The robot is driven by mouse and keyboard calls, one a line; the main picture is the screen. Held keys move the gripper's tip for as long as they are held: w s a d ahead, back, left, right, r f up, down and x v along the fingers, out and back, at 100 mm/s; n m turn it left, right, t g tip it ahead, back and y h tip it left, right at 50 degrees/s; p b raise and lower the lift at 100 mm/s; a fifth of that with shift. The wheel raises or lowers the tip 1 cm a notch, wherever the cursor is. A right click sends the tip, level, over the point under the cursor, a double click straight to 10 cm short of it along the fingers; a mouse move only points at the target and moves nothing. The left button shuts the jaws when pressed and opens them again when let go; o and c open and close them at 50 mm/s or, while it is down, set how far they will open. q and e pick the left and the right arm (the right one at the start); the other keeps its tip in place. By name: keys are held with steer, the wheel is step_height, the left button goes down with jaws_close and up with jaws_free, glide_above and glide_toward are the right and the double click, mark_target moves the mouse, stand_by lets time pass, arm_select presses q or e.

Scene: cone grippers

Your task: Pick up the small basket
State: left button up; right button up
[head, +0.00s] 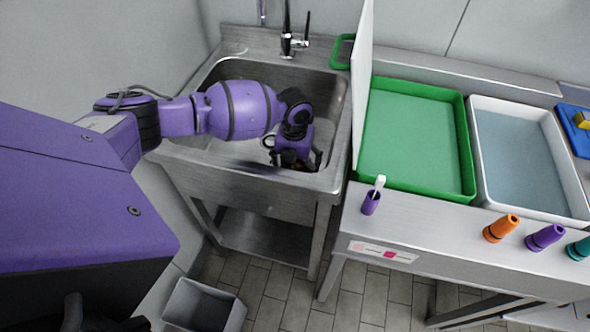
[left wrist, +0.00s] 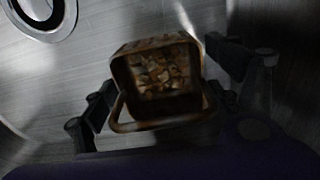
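The small basket (left wrist: 158,80) shows in the left wrist view as a brown, square-rimmed container with brownish pieces inside. It sits on the metal sink floor, and its handle loop lies toward the gripper. My left gripper (left wrist: 165,85) has its fingers spread on either side of the basket, with gaps visible. In the head view my left gripper (head: 297,162) is down inside the sink, pointing downward, and hides most of the basket. My right gripper does not show in either view.
The sink (head: 338,95) has raised metal walls around the gripper, and a faucet (head: 287,40) stands behind. A white upright panel (head: 362,70) borders its right side. Green (head: 468,150) and white (head: 570,175) trays stand further right. The drain (left wrist: 42,12) lies near the basket.

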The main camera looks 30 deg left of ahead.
arm_select(q)
steer(key=c, duration=0.9)
steer(key=shift+r, duration=0.1)
